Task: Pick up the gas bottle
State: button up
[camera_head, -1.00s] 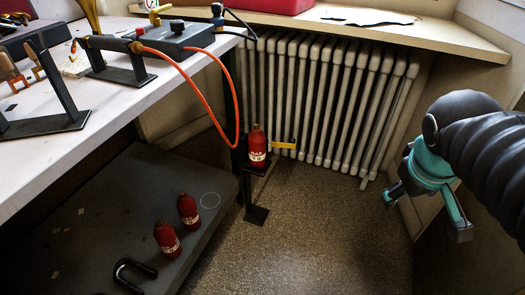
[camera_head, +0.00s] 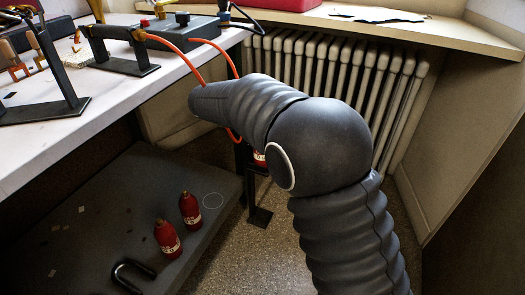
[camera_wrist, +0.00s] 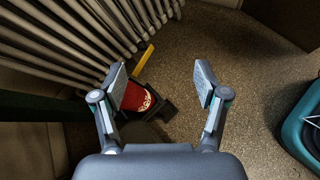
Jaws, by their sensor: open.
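A red gas bottle with a white label (camera_head: 259,158) stands at the small dark bracket on the table leg; my arm hides most of it in the head view. In the wrist view the red bottle (camera_wrist: 135,97) is at the left finger, which covers part of it. My gripper (camera_wrist: 161,84) is open, and nothing is held between its fingers. I cannot tell whether the left finger touches the bottle. The gripper is hidden in the head view. Two more red bottles, one (camera_head: 190,210) behind the other (camera_head: 167,239), stand on the low dark shelf.
A yellow handle (camera_wrist: 144,60) sticks out beside the bottle. A ribbed radiator (camera_head: 400,110) stands behind. The white workbench (camera_head: 75,130) is at the left, with an orange hose (camera_head: 178,54) hanging from it. A black U-shaped piece (camera_head: 132,275) lies on the low shelf (camera_head: 90,235).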

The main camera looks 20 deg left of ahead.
jog(key=s+a+f+n+t, duration=0.1)
jog(key=a+f+n, duration=0.15)
jog(key=a, duration=0.35)
jog(key=s+a+f+n+t, duration=0.1)
jog(key=a+f+n+t, duration=0.15)
jog(key=a, duration=0.35)
jog(key=shift+g, duration=0.45)
jog(key=shift+w+a+b+x, duration=0.1)
jog(key=shift+a+b+x, duration=0.1)
jog(key=shift+x, duration=2.2)
jog(key=shift+w+a+b+x, duration=0.15)
jog(key=shift+a+x, duration=0.05)
jog(key=shift+x, duration=2.15)
jog(key=shift+w+a+b+x, duration=0.1)
jog(key=shift+a+b+x, duration=0.1)
jog(key=shift+x, duration=2.2)
grip_shut()
